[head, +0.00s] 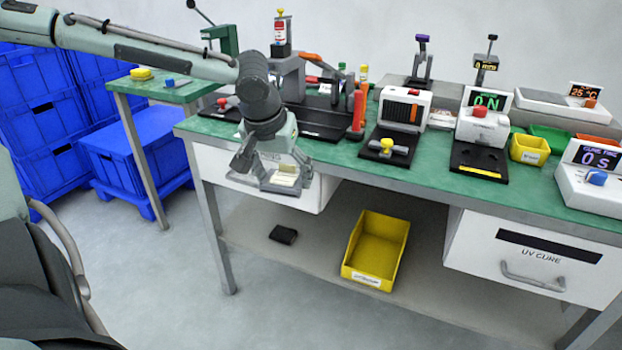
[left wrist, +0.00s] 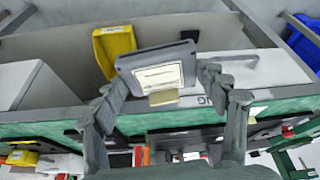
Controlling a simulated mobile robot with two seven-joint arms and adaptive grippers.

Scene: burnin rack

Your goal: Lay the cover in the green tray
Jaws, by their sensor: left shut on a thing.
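My left gripper (head: 273,172) is shut on a flat grey cover (head: 280,187) with a cream label, held in the air at the front edge of the bench. In the left wrist view the cover (left wrist: 190,66) sits between the two fingers (left wrist: 160,92), its pale label facing the camera and a small tan block at its lower edge. A green tray (head: 551,136) lies far right on the bench, partly hidden behind a small yellow bin. The gripper is well to the left of it. My right gripper is not in view.
The green bench (head: 430,175) carries several devices, including a press (head: 285,75), a red-knobbed unit (head: 482,130) and a cure timer (head: 590,185). A small yellow bin (head: 529,149) stands before the tray. A larger yellow bin (head: 378,245) sits on the lower shelf. Blue crates (head: 125,160) stand left.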

